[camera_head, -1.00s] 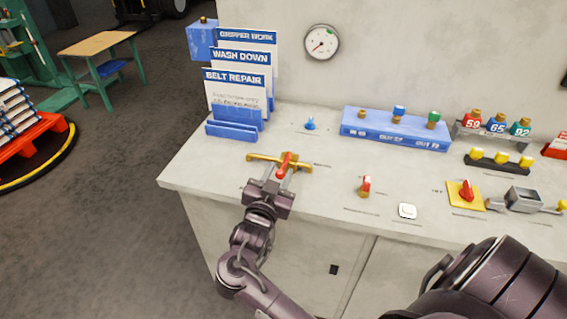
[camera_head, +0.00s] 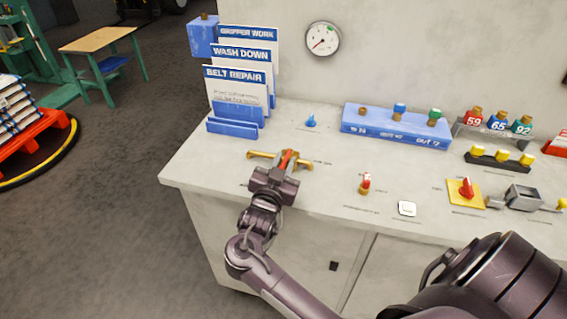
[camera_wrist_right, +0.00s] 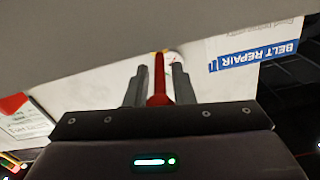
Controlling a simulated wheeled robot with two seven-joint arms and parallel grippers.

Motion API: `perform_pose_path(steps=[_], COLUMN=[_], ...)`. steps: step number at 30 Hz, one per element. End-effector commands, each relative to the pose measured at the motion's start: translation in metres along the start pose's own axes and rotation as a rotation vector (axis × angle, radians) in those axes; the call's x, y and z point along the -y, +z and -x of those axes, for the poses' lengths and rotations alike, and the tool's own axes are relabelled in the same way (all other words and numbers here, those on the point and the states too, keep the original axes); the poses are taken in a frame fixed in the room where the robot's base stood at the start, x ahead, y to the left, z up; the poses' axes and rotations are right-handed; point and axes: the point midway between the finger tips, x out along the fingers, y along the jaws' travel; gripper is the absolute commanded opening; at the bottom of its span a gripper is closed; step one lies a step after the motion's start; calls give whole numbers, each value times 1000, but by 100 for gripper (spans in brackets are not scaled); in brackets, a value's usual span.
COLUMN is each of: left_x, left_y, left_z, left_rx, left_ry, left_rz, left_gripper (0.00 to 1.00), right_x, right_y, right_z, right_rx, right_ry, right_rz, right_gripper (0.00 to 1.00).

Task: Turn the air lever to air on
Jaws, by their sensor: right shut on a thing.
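The air lever (camera_head: 290,155) is red and sits on a brass pipe fitting (camera_head: 262,154) at the left front of the bench top. My right gripper (camera_head: 284,164) is at the lever and covers much of it in the head view. In the right wrist view the red lever (camera_wrist_right: 159,80) stands between the two grey fingers of my right gripper (camera_wrist_right: 158,85), which is shut on it. A round gauge (camera_head: 322,39) hangs on the wall behind. My left gripper is not in view.
A card rack with a BELT REPAIR card (camera_head: 236,88) stands behind the lever. A blue valve block (camera_head: 396,127), a small red-topped knob (camera_head: 365,184), a white button (camera_head: 407,209) and a red knob on a yellow plate (camera_head: 466,190) lie to the right.

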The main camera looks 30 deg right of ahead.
Motion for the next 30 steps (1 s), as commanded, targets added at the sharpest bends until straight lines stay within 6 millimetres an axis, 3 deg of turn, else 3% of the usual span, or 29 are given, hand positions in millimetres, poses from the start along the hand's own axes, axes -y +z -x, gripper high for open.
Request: perform_pose_path(steps=[8,30], left_x=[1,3], left_y=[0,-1], left_z=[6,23], left_rx=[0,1], left_ry=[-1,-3], left_rz=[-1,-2], left_gripper=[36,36], right_x=[-4,-28], right_y=[-2,-6], right_z=[0,-8], right_rx=[10,94], right_ry=[-53,-476], right_rz=[6,6], right_gripper=[0,0])
